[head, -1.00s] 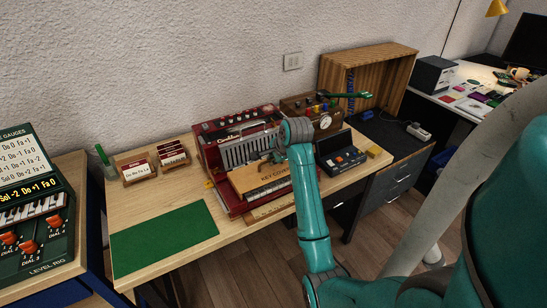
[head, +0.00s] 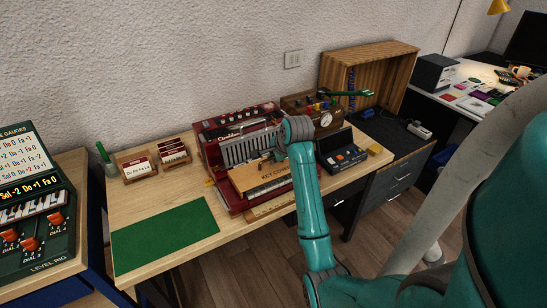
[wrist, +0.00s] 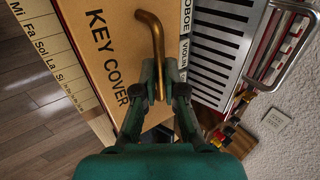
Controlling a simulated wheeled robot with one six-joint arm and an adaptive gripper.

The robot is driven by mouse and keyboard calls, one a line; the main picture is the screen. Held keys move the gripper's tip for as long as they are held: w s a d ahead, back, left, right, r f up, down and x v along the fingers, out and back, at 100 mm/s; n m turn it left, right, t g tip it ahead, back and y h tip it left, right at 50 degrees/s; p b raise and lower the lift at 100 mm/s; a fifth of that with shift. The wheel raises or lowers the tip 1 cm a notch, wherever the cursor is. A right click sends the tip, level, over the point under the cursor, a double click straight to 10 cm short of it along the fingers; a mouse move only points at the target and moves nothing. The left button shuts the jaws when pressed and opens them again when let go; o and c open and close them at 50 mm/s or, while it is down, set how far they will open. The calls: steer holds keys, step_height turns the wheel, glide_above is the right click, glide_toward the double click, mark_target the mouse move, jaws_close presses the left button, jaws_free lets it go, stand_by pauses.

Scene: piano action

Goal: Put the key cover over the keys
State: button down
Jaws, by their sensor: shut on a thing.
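The key cover (head: 249,180) is a flat tan wooden board marked "KEY COVER" with a curved brass handle (wrist: 151,28). My gripper (wrist: 160,78) is shut on that handle; in the head view it is partly hidden by my arm. The cover (wrist: 88,62) lies roughly level over the keyboard side of the red accordion (head: 212,150). A row of white keys (head: 268,191) still shows below its front edge. I cannot tell whether the cover touches the keys or hangs just above them.
A strip with note names (wrist: 47,49) runs along the cover's edge. A dark device (head: 342,157) stands close on the right, and a box with a gauge (head: 325,121) behind. Card holders (head: 138,168) stand left. The green mat (head: 165,235) is bare.

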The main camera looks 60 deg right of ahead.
steer(key=shift+f, duration=0.35)
stand_by(0.4)
steer(key=c, duration=1.2)
jaws_free()
steer(key=v, duration=0.7)
steer(key=shift+s+r, duration=0.15)
steer(key=shift+r, duration=0.05)
